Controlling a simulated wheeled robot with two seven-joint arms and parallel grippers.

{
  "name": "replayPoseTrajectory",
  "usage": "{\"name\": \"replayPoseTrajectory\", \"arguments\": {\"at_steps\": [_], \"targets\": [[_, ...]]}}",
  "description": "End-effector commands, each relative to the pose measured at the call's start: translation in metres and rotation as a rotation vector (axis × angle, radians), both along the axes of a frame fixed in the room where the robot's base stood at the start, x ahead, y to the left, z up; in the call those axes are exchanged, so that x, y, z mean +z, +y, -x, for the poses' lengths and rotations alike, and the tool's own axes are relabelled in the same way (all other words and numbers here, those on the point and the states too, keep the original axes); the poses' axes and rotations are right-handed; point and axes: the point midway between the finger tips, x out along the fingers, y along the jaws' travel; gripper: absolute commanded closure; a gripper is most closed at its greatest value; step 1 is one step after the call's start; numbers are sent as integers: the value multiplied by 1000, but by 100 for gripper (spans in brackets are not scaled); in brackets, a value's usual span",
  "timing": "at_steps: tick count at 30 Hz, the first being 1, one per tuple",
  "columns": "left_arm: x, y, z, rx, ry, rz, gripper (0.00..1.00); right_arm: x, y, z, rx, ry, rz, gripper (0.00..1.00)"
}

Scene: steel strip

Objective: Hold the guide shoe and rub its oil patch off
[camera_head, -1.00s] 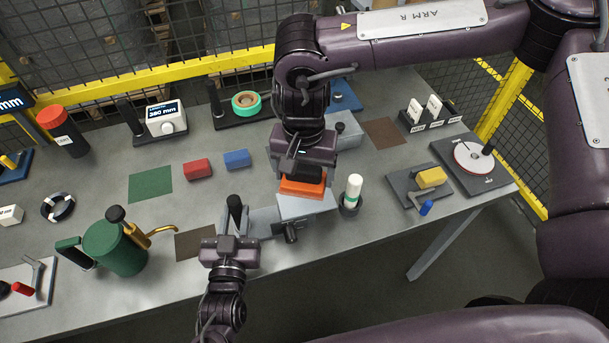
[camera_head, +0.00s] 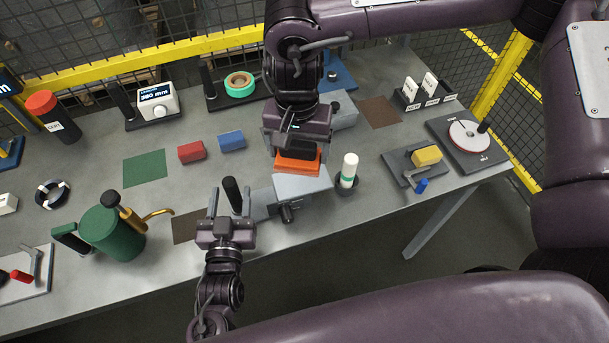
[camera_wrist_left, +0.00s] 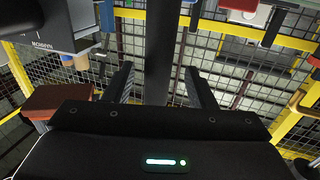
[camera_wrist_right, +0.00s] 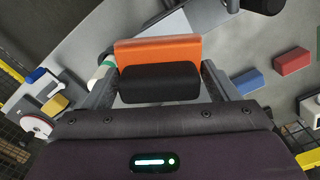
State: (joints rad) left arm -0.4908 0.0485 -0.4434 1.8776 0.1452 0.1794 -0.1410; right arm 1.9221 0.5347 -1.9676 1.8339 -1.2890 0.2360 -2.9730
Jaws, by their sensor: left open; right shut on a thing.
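A grey block on a plate (camera_head: 303,186), seemingly the guide shoe, lies near the table's front edge. No oil patch shows. An upright black handle (camera_head: 231,192) stands left of it; whether they are joined is unclear. My left gripper (camera_head: 232,209) is open, its fingers on either side of the handle, which also rises between them in the left wrist view (camera_wrist_left: 160,50). My right gripper (camera_head: 298,150) is shut on an orange block with a black grip (camera_wrist_right: 158,50). The orange block is over the grey block's back edge; contact cannot be told.
A green can with a brass spout (camera_head: 112,232) stands at the left. A white-capped bottle (camera_head: 348,170) stands just right of the grey block. Red (camera_head: 191,152) and blue (camera_head: 231,141) blocks lie behind. A yellow block (camera_head: 426,155) sits on a stand at the right.

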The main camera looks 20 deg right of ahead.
Motion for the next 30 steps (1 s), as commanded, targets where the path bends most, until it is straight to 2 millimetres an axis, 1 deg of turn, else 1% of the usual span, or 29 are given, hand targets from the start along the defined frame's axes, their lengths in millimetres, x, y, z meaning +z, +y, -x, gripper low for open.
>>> {"name": "replayPoseTrajectory", "arguments": {"at_steps": [2, 5, 8, 15, 19, 24, 30], "targets": [[0, 0, 2, -1, 0, 1, 49, 0, 0, 0, 0, 0, 0, 46], [-1, 3, 12, -2, 3, -1, 49, 0, 0, 0, 0, 0, 0, 46], [-1, 7, 29, -3, 4, 0, 49, 0, 0, 0, 0, 0, 0, 46], [-1, 22, 79, -2, 5, -1, 49, 0, 0, 0, 0, 0, 0, 46], [-1, 28, 99, -2, 4, -1, 49, 0, 0, 0, 0, 0, 0, 46], [0, 32, 113, 1, 2, -1, 49, 0, 0, 0, 0, 0, 0, 46], [0, 33, 116, 1, 1, 0, 49, 0, 0, 0, 0, 0, 0, 46]]}}
